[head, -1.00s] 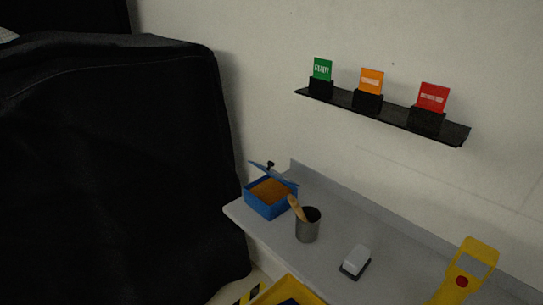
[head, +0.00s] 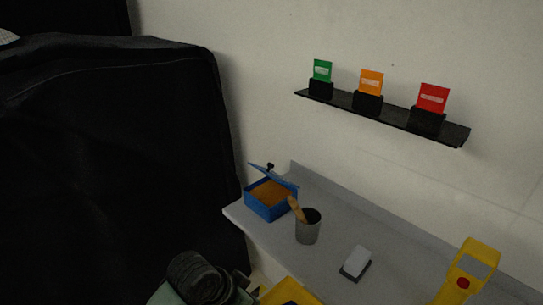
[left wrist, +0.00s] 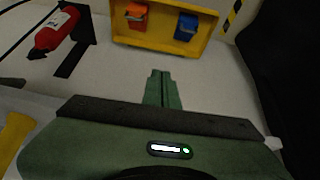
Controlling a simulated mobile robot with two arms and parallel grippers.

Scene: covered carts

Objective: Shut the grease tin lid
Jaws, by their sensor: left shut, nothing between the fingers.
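The grease tin (head: 265,207) is a blue box with orange-brown grease inside, on the left end of the grey shelf top in the head view. Its blue lid (head: 275,177) stands open, tilted up over the back edge, with a small black knob at its top. My left arm shows at the bottom of the head view, below and left of the tin and apart from it. In the left wrist view my left gripper (left wrist: 160,74) has its green fingers together with nothing between them. The tin is not in that view. My right gripper is in neither view.
A grey cup (head: 308,230) with a wooden-handled tool stands right of the tin. A grey-white block (head: 356,261) and a yellow tool (head: 470,265) are farther right. A black-covered cart (head: 110,170) fills the left. The wrist view shows a red extinguisher (left wrist: 55,32) and yellow tray (left wrist: 163,38).

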